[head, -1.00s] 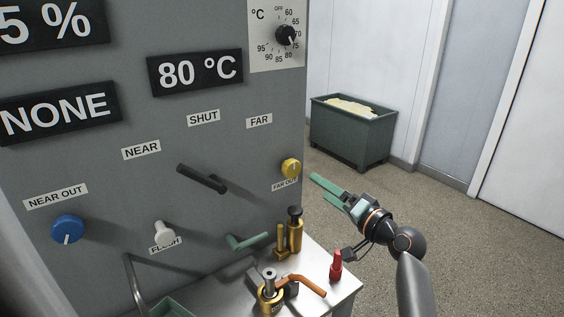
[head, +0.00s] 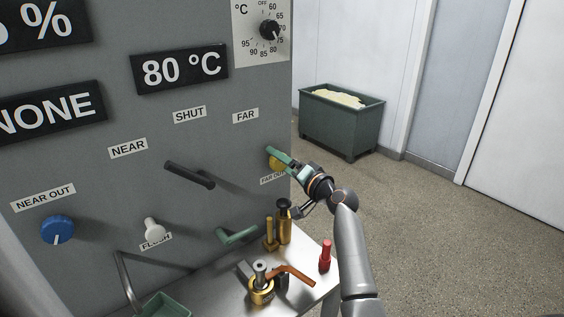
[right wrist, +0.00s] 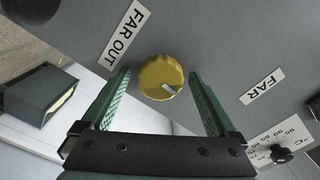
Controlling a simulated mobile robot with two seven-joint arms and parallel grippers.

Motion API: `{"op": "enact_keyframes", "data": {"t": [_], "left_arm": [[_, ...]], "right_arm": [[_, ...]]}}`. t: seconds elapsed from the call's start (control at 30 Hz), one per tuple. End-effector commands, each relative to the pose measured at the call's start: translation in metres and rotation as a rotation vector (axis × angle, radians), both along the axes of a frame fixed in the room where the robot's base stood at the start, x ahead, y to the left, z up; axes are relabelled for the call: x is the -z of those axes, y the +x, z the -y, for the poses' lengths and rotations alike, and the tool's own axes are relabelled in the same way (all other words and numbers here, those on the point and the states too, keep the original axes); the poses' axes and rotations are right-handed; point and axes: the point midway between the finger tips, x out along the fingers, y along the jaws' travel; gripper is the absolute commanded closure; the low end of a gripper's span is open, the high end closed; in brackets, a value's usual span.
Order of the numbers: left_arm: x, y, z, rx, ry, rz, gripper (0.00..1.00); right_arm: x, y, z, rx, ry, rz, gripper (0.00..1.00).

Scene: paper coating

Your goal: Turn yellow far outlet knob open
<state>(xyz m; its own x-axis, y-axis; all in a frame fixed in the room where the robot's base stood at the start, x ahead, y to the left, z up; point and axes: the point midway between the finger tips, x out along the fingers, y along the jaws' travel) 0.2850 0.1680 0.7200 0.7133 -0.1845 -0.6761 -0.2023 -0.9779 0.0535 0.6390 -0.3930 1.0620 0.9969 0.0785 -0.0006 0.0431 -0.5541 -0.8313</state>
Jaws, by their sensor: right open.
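The yellow far outlet knob (head: 275,164) is on the right side of the grey panel, partly hidden behind my right gripper in the head view. The right wrist view shows the knob (right wrist: 160,78) whole, with a white pointer mark toward its lower right. My right gripper (head: 276,156) is at the knob. In the right wrist view its two green fingers (right wrist: 160,88) are apart, one on each side of the knob, with visible gaps. The FAR OUT label (right wrist: 125,35) is beside the knob. My left gripper is not in view.
A blue knob (head: 57,230), a black lever (head: 189,174) and a white knob (head: 153,229) stick out of the panel to the left. Open floor lies right.

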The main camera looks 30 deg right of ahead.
Motion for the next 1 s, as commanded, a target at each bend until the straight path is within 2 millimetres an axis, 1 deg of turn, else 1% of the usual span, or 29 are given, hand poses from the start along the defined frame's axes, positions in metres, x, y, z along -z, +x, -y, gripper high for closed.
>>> {"op": "enact_keyframes", "data": {"t": [0.27, 1.0], "left_arm": [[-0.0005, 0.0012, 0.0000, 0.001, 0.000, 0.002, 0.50], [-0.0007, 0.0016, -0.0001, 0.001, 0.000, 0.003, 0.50]], "right_arm": [[-0.0001, 0.0010, -0.0001, 0.000, 0.000, 0.000, 0.07], [0.0001, 0.0006, 0.0002, 0.000, 0.000, 0.000, 0.91]]}}
